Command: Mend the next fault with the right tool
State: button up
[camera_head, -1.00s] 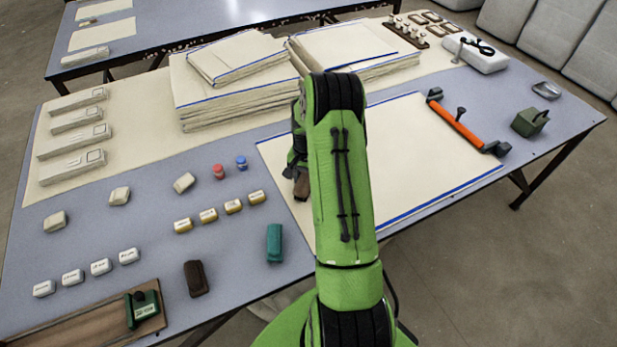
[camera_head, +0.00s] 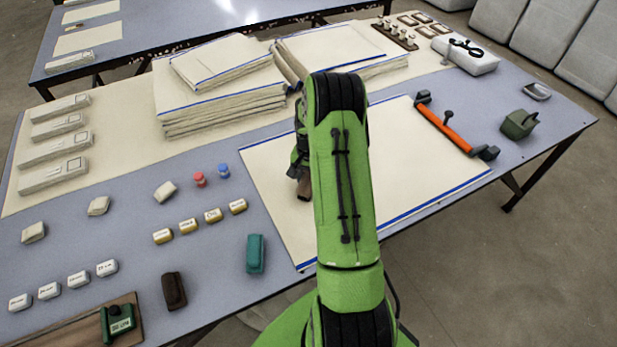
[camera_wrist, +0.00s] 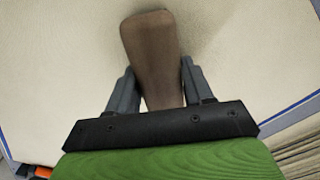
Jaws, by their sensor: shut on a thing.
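In the wrist view my gripper (camera_wrist: 155,92) is shut on a brown block-shaped tool (camera_wrist: 150,45) with a rounded end. In the head view the brown tool (camera_head: 304,188) shows just left of my green arm, over the cream cloth with blue edges (camera_head: 268,165) laid flat on the table. My arm hides part of the cloth and most of the gripper. I cannot make out a fault on the cloth. A dark brown block (camera_head: 174,291) and a teal block (camera_head: 255,254) lie at the table's front edge.
Stacked cloths (camera_head: 220,105) stand behind the flat cloth. An orange-handled bar tool (camera_head: 445,130) lies on its right part. Yellow-labelled blocks (camera_head: 188,226), a red spool (camera_head: 199,179) and a blue spool (camera_head: 223,171) sit to the left. A green box (camera_head: 519,124) stands at right.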

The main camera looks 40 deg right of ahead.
jog(key=shift+s+d+r, duration=0.1)
jog(key=shift+d+r, duration=0.1)
jog(key=shift+d, duration=0.15)
jog(key=r+p, duration=0.2)
jog(key=r, duration=0.1)
jog(key=shift+a+r, duration=0.2)
jog(key=shift+r, duration=0.05)
jog(key=shift+d+r+p, duration=0.15)
jog(key=shift+r+p, duration=0.45)
jog(key=shift+r, duration=0.1)
jog(key=shift+r+p, duration=0.95)
jog(key=shift+r, duration=0.55)
